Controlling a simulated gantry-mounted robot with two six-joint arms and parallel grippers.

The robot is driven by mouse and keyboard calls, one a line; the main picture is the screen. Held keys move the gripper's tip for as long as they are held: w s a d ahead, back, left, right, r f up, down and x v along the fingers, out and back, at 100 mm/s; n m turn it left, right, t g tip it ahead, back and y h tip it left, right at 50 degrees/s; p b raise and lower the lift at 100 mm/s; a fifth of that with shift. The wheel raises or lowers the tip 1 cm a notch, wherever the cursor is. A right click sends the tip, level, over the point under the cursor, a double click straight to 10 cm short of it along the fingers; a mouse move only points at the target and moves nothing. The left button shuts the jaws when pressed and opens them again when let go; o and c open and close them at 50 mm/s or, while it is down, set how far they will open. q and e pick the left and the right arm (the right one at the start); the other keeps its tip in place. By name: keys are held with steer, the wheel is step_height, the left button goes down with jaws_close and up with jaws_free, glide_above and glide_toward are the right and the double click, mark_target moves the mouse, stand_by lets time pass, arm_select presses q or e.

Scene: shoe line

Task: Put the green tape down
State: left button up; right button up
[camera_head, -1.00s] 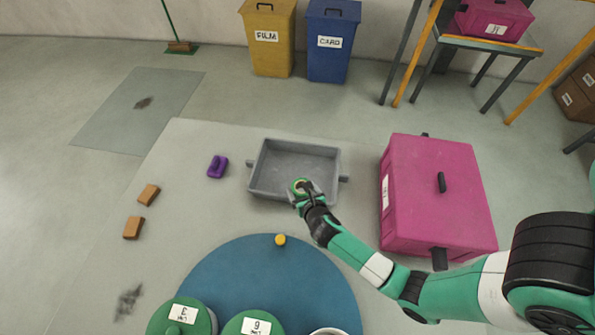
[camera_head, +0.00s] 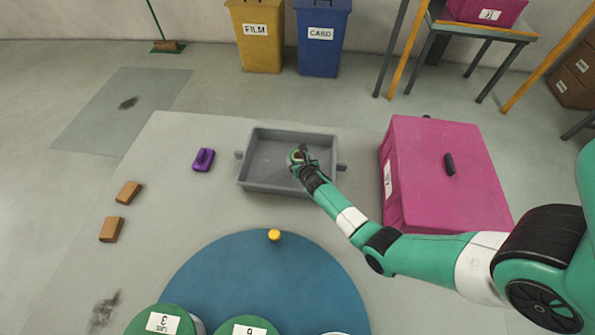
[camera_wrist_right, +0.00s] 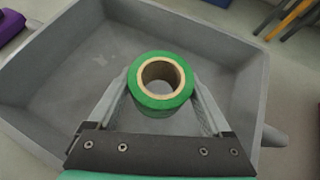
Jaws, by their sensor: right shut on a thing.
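The green tape (camera_wrist_right: 160,98) is a roll with a tan core, seen from above in the right wrist view. My right gripper (camera_head: 298,158) is shut on the roll, its fingers on either side of it. It holds the roll over the grey tray (camera_head: 259,184), which is otherwise empty. The tray's wall also shows in the right wrist view (camera_wrist_right: 247,105). I cannot tell whether the roll touches the tray floor. My left gripper is not in view.
A purple object (camera_head: 203,160) lies left of the tray, with two brown blocks (camera_head: 128,192) farther left. A large magenta box (camera_head: 440,165) stands to the right. A yellow object (camera_head: 274,235) sits on the blue round mat (camera_head: 270,280), near green-lidded containers (camera_head: 160,322).

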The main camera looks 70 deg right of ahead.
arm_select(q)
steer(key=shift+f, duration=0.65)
arm_select(e)
steer(key=shift+x, duration=0.8)
step_height(320, 180, down, 4)
steer(key=b, duration=0.4)
steer(key=shift+w, duration=0.1)
steer(key=shift+r, duration=0.2)
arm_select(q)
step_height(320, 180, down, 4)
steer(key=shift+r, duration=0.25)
arm_select(e)
steer(key=shift+f, duration=0.15)
steer(key=o, duration=1.3)
steer(key=shift+o, duration=0.2)
steer(key=p+v, duration=0.8)
steer(key=v, duration=0.3)
steer(key=shift+a+r, duration=0.1)
steer(key=shift+r, duration=0.25)
steer(key=shift+s+a+r+p, duration=0.1)
steer(key=shift+s+a+p, duration=0.15)
steer(key=shift+s+p, duration=0.1)
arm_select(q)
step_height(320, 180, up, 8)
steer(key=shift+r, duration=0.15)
